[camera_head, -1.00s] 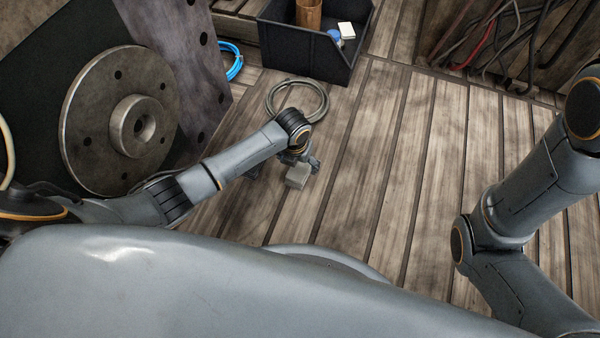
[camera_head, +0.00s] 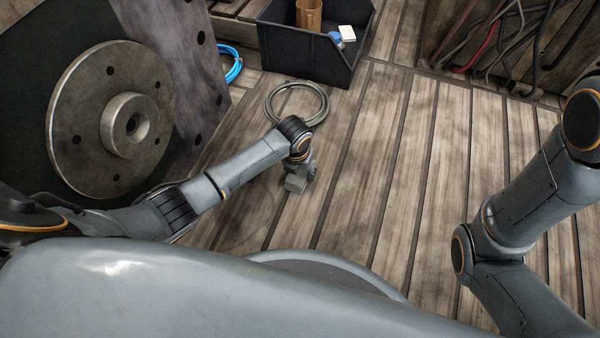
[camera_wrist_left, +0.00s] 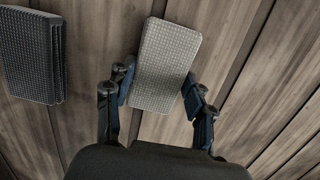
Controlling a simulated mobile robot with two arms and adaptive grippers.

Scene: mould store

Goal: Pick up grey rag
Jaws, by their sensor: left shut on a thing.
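A light grey, woven-looking folded rag (camera_wrist_left: 166,65) is between the two fingers of my left gripper (camera_wrist_left: 160,92) in the left wrist view. The fingers are shut on its near end. In the head view my left gripper (camera_head: 300,170) points down over the floor, and the grey rag (camera_head: 296,184) shows as a small pale block at its tip. I cannot tell whether the rag touches the floor. A darker grey folded cloth (camera_wrist_left: 33,55) lies to the left in the wrist view, apart from the gripper. My right gripper is out of view.
A coiled grey hose (camera_head: 297,103) lies just beyond my left gripper. A black bin (camera_head: 300,50) holds a brown cylinder (camera_head: 308,15) and smaller items. A large flanged disc (camera_head: 85,140) stands left. Cables (camera_head: 490,50) hang at back right. The middle plank floor (camera_head: 400,180) is clear.

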